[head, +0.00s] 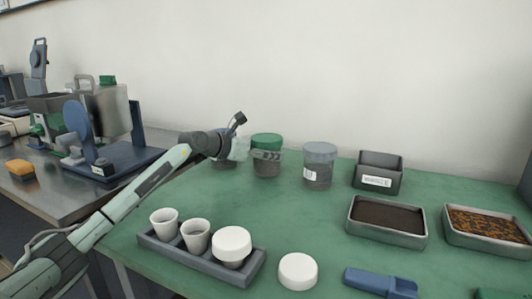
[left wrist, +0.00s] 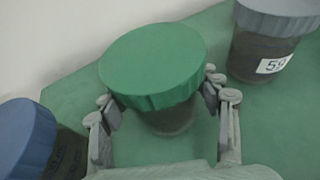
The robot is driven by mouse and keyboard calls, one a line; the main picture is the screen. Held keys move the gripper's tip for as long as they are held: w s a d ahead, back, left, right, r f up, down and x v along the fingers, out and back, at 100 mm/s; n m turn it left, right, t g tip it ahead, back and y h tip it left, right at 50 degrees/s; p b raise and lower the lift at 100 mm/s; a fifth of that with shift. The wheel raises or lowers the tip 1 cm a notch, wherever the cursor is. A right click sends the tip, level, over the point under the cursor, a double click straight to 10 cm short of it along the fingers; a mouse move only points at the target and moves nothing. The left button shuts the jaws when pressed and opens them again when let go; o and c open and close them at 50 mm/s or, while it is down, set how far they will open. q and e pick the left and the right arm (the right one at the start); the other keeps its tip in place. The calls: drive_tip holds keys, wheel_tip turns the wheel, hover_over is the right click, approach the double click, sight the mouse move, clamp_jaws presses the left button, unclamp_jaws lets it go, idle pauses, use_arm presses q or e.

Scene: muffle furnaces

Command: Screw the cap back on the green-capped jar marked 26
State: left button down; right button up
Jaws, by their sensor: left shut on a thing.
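The green-capped jar is a clear jar (head: 265,168) with dark contents and a ribbed green cap (head: 267,141) on its top, at the back of the green table. The green cap (left wrist: 152,62) fills the middle of the left wrist view, with the jar body below it. My left gripper (head: 266,154) reaches in from the left and is shut on the cap, one finger on each side in the left wrist view (left wrist: 163,100). I cannot tell how tightly the cap sits. No number shows on this jar. My right gripper is not in view.
A grey-capped jar (head: 319,166), labelled 59 in the left wrist view, stands close right. A blue-capped jar (left wrist: 28,140) stands close left. A crucible tray (head: 185,259), white lid (head: 298,271), blue tool (head: 380,283), grey bin (head: 378,168) and soil trays (head: 388,221) are nearer or right.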

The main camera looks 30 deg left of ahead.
use_arm(q)
drive_tip(key=shift+f, duration=0.1)
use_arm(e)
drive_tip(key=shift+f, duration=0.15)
use_arm(q)
drive_tip(key=c, duration=0.7)
unclamp_jaws()
drive_tip(key=o, duration=0.3)
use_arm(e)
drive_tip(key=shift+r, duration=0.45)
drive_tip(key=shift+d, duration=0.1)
